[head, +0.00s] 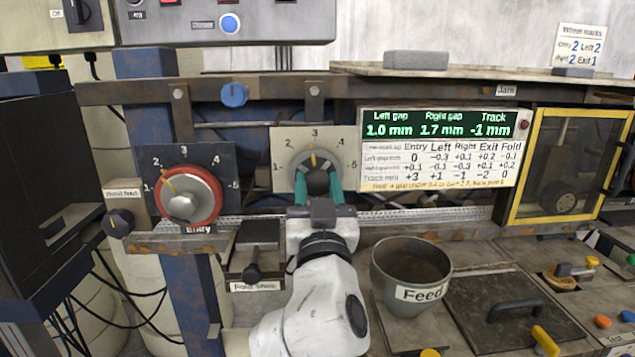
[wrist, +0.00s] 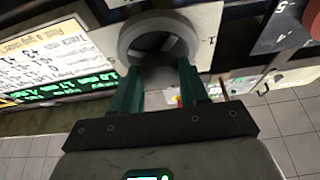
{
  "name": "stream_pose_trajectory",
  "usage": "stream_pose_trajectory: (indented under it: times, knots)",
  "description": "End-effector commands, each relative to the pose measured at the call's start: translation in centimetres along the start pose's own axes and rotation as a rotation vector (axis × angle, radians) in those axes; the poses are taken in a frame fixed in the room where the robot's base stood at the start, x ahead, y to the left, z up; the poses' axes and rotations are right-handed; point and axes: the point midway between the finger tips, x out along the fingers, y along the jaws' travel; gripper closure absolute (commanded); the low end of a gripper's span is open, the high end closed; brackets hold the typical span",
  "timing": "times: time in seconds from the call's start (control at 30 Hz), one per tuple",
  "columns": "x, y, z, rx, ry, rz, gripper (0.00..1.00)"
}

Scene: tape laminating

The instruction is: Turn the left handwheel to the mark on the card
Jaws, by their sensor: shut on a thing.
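A grey handwheel (head: 316,163) sits on a pale dial plate (head: 280,146) numbered 1 to 5. It is to the right of the Entry wheel, and its own name label is not visible. Its yellow pointer stands at about 3. My gripper (head: 319,190) is shut on this wheel, with its green fingers at either side of the hub. The wheel's round rim also shows in the wrist view (wrist: 158,35). The wheel-marks card (head: 580,46) at the upper right reads Entry 2, Left 2, Right 2, Exit 1.
The red-rimmed Entry wheel (head: 187,194) points near 2. The display (head: 440,124) reads left gap 1.0 mm, right gap 1.7 mm, track -1 mm. A Feed pot (head: 410,268) stands right of my arm. A fold shoe (head: 257,236) is close on its left.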

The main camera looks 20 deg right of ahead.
Motion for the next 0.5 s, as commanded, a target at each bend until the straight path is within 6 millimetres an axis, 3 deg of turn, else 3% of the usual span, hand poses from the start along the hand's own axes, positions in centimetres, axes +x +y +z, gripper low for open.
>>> stream_pose_trajectory:
  times: [0.5]
  knots:
    - [0.25, 0.19, -0.57, -0.365, -0.002, -0.151, 0.86]
